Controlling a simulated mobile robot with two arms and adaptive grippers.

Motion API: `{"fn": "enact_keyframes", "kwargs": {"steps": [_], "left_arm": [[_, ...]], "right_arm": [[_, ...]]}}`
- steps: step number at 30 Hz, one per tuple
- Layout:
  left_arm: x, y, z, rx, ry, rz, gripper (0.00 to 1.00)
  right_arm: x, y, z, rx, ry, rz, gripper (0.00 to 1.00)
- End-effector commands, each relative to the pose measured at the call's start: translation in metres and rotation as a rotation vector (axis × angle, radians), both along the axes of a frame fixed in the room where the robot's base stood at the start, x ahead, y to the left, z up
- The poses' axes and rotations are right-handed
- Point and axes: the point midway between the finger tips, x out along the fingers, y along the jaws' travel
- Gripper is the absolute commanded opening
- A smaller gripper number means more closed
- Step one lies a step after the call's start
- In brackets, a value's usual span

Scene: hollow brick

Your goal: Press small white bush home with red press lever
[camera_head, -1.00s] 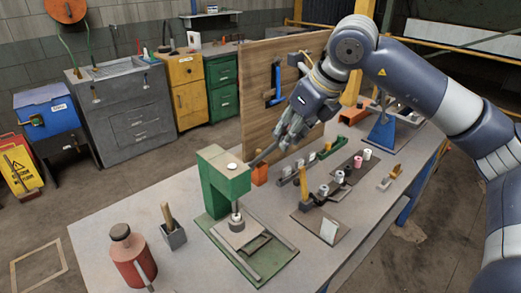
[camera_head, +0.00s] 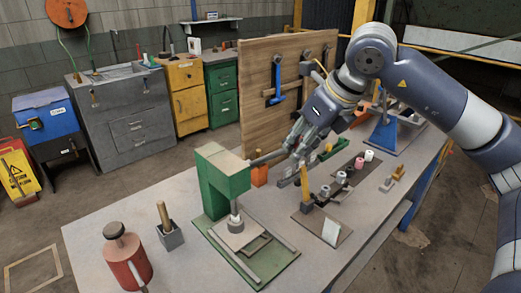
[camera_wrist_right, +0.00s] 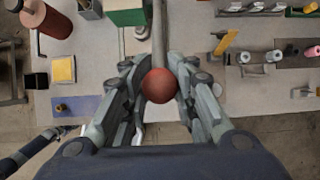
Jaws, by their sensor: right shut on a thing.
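The green press (camera_head: 226,186) stands on the bench, its lever (camera_head: 268,157) reaching out to the right. My right gripper (camera_head: 296,148) is at the lever's outer end. In the right wrist view, my right gripper (camera_wrist_right: 158,92) is shut on the red ball knob (camera_wrist_right: 158,85) of the press lever, one finger on each side. The lever bar (camera_wrist_right: 158,35) runs from the knob to the view's top edge. A small pale bush (camera_head: 236,220) appears directly under the press ram, above the light plate; its exact seating is too small to tell.
A red canister (camera_head: 127,262) and a grey holder with a wooden handle (camera_head: 168,232) stand left of the press. A dark mat with several small cylinders (camera_head: 352,168) lies to the right. A wooden tool board (camera_head: 262,100) stands behind. The bench front is fairly clear.

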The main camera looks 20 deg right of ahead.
Motion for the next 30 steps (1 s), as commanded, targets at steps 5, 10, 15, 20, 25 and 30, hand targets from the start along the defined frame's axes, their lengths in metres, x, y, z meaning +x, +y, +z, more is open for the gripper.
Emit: {"fn": "enact_keyframes", "kwargs": {"steps": [5,10,15,20,25,30], "left_arm": [[0.000,0.000,-0.010,0.000,0.000,0.000,0.40],[0.000,0.000,-0.012,0.000,0.000,0.000,0.40],[0.000,0.000,-0.011,0.000,0.000,0.000,0.40],[0.000,0.000,-0.013,0.000,0.000,0.000,0.40],[0.000,0.000,-0.021,0.000,0.000,0.000,0.40],[0.000,0.000,-0.029,0.000,0.000,0.000,0.40]], "right_arm": [[-0.007,-0.002,-0.010,-0.002,0.006,0.000,0.00],[-0.010,-0.003,-0.011,-0.002,0.006,0.001,0.00],[-0.010,-0.003,-0.010,-0.002,0.006,0.000,0.00],[-0.010,-0.003,-0.012,-0.002,0.005,0.000,0.00],[-0.013,-0.005,-0.019,-0.001,0.005,-0.001,0.00],[-0.017,-0.006,-0.027,-0.002,0.005,-0.001,0.00]]}}
